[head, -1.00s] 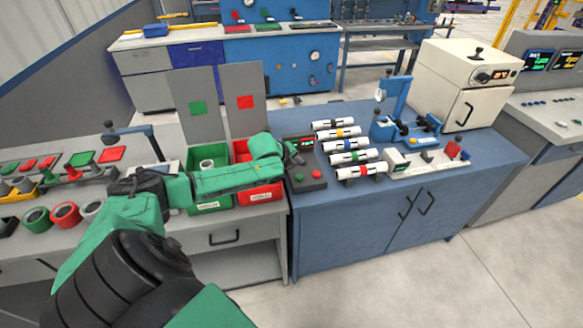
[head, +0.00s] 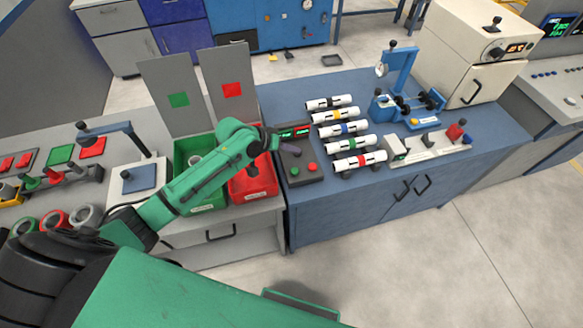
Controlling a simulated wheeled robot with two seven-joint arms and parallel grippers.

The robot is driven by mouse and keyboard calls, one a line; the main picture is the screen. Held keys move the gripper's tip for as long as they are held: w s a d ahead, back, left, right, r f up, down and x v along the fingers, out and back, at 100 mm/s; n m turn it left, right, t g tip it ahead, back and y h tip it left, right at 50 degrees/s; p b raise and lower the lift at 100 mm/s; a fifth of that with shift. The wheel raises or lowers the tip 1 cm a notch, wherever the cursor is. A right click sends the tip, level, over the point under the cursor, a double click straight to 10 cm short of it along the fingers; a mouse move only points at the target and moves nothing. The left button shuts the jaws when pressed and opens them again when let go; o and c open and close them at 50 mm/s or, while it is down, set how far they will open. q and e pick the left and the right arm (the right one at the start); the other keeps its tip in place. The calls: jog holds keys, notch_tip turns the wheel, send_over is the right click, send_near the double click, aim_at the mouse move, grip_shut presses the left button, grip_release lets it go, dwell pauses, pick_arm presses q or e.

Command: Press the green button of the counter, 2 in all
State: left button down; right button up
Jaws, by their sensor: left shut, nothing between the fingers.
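The counter (head: 300,182) is a dark grey box with a lit display (head: 302,132) at its back, near the left edge of the blue bench. Its green button (head: 294,171) is at the front left of its top, with a red button (head: 311,167) to the right. My left gripper (head: 290,151) is shut and empty. It hangs over the back left part of the counter, behind the green button in the picture and apparently apart from it. The display's digits are too small to read surely. My right gripper is out of view.
A green bin (head: 181,158) and a red bin (head: 268,184) stand left of the counter, under my left arm. Several white pipes with coloured bands (head: 341,143) lie on racks to its right. A blue gauge stand (head: 402,66) is farther right.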

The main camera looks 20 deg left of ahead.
pick_arm(q)
jog(key=b, duration=0.8)
send_over(292, 172)
notch_tip(292, 172, down, 7)
jog(key=shift+f, duration=1.05)
jog(key=shift+r, duration=0.1)
dwell(0.5)
jog(key=shift+f, duration=0.45)
